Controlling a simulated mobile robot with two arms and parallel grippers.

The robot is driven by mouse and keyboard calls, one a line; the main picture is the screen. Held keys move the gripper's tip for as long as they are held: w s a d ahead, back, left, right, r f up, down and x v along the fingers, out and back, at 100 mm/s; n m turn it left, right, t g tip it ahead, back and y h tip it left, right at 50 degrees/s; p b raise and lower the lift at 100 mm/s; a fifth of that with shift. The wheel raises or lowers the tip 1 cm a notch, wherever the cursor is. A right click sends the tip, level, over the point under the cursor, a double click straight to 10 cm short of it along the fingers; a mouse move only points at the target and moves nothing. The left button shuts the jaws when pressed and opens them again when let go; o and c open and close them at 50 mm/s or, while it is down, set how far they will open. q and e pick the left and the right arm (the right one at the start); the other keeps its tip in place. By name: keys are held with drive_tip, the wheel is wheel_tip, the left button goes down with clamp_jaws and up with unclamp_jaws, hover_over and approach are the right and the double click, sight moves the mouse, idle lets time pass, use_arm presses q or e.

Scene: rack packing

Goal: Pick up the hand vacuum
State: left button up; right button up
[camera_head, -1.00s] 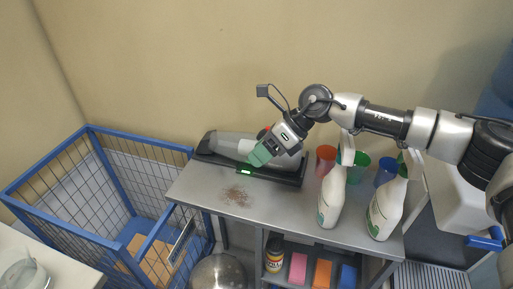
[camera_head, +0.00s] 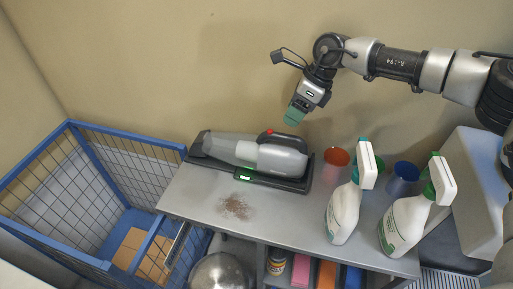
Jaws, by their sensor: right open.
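The hand vacuum (camera_head: 262,153) is grey and white with a red button on top. It lies in its black dock (camera_head: 290,183), which has a small green light, at the back of the metal table (camera_head: 190,196). My right gripper (camera_head: 293,117) has green fingertips and is above and behind the vacuum's right part, apart from it, holding nothing. My left gripper does not show.
Two white spray bottles (camera_head: 343,212) (camera_head: 403,222) stand at the table's right, by red (camera_head: 337,157) and blue (camera_head: 403,178) cups. Brown crumbs (camera_head: 235,207) lie in front of the dock. A blue-framed wire cage (camera_head: 75,126) stands left. Colored boxes (camera_head: 301,272) sit below.

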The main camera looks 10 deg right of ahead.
sight(279, 133)
drive_tip(key=shift+a+f, duration=0.3)
drive_tip(key=shift+f, duration=0.2)
drive_tip(key=shift+a+f, duration=0.1)
drive_tip(key=shift+f, duration=0.2)
drive_tip(key=p+x, duration=0.2)
drive_tip(key=x, duration=0.2)
drive_tip(key=shift+a+f, duration=0.1)
drive_tip(key=shift+w+a+f, duration=0.1)
drive_tip(key=shift+a+f, duration=0.1)
drive_tip(key=shift+f, duration=0.35)
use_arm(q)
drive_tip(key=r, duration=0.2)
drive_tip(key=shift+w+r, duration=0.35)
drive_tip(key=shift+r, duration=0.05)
use_arm(e)
drive_tip(key=c, duration=0.4)
clamp_jaws()
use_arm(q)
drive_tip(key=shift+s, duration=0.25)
use_arm(e)
drive_tip(key=shift+w+r, duration=0.1)
drive_tip(key=shift+r, duration=0.05)
